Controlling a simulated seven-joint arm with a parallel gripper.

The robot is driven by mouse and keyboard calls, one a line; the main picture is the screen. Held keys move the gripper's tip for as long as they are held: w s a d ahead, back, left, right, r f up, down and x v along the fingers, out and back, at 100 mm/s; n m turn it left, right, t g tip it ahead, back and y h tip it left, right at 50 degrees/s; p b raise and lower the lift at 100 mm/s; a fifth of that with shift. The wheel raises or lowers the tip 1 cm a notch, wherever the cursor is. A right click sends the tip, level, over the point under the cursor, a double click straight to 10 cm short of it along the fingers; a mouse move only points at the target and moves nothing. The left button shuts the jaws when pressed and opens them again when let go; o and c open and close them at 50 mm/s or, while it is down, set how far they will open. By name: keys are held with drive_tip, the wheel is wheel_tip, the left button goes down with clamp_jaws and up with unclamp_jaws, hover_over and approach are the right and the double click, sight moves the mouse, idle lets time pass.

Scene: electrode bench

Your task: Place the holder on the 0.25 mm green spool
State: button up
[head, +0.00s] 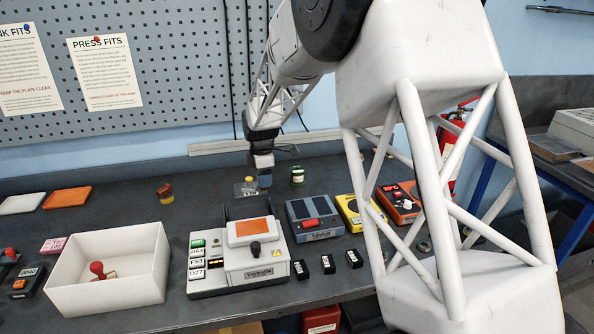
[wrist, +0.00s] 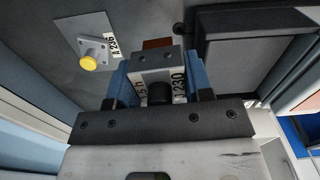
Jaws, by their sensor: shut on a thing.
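My gripper (head: 265,181) is low over the back of the bench. In the wrist view its blue fingers (wrist: 160,80) are shut on a grey block with white labels and a dark round part, which I take as the holder (wrist: 154,63). One label reads about "230". In the head view the held block is too small to make out. A small green spool (head: 297,175) with a pale band stands upright to the right of my gripper, apart from it. Its size marking is too small to read.
A labelled plate with a yellow-capped post (head: 248,186) lies just left of my gripper; it also shows in the wrist view (wrist: 89,62). An amber spool (head: 165,191) stands farther left. A press (head: 240,262), white bin (head: 108,275) and blue device (head: 314,222) stand in front.

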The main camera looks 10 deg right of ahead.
drive_tip(key=s+d+r, duration=0.1)
drive_tip(key=d, duration=0.5)
drive_tip(key=s+d+r, duration=0.2)
drive_tip(key=d, duration=0.5)
drive_tip(key=shift+s+m, duration=0.25)
drive_tip(key=shift+m, duration=0.05)
drive_tip(key=shift+f, duration=0.1)
hover_over(297, 169)
drive_tip(key=shift+f, duration=0.7)
drive_tip(key=shift+f, duration=0.1)
drive_tip(key=shift+f, duration=1.7)
drive_tip(key=shift+f, duration=0.1)
